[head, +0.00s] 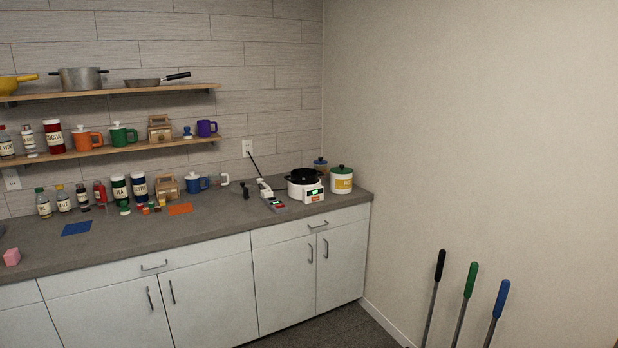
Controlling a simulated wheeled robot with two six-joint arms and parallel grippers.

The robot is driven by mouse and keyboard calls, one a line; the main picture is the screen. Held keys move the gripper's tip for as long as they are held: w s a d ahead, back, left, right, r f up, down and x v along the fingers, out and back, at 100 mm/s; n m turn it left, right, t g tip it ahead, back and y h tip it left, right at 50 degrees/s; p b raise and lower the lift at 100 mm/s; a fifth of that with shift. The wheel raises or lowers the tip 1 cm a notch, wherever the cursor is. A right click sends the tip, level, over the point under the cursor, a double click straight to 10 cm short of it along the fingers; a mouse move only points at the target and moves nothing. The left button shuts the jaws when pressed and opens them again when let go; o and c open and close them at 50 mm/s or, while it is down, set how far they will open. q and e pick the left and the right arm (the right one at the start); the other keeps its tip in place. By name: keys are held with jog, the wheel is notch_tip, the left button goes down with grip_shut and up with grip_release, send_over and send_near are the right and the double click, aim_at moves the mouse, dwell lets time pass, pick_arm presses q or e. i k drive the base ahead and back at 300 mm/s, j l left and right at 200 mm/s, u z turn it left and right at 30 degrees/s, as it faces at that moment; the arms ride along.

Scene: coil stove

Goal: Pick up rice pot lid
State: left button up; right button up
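Neither of my grippers is in view, and nothing is touching the cooker.
A white canister (341,181) with a green lid stands close on the cooker's right. A small device (275,205) lies at its front left. Jars and mugs line the grey counter (110,240) and shelves. Several long-handled tools (469,280) stand at lower right.

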aim_at(238, 189)
jog(key=i+j, duration=0.1)
jog(key=i, duration=0.45)
jog(key=i+z, duration=0.15)
jog(key=i, duration=0.4)
jog(key=i+j, duration=0.2)
jog(key=i, duration=0.3)
jog(key=z, duration=0.05)
